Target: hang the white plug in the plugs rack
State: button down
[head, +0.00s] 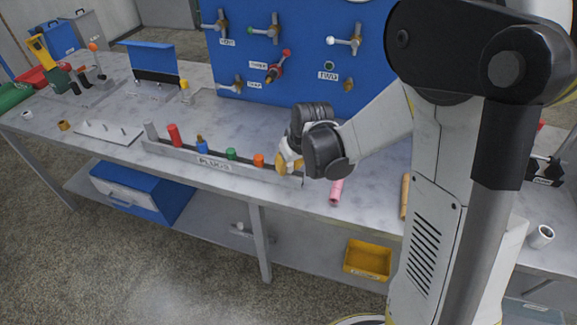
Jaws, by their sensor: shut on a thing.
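The plugs rack (215,163) is a long, low grey rail labelled PLUGS near the table's front edge. A grey, a red (173,134), a blue (202,146), a green (231,154) and an orange plug (259,160) stand in a row along it. My gripper (289,165) is at the rack's right end, just right of the orange plug, shut on a small pale thing that seems to be the white plug. The gripper mostly hides it. I cannot tell whether it touches the rack.
A blue board (300,60) with several valves stands behind. A pink rod (336,191) and a tan rod (405,196) lie on the table (110,152) right of the rack. A pegged plate (108,132) lies left. A yellow bin (367,260) sits on the lower shelf.

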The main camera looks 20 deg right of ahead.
jog(key=c, duration=1.2)
grip_release()
jog(key=shift+f, duration=0.1)
jog(key=v, duration=1.2)
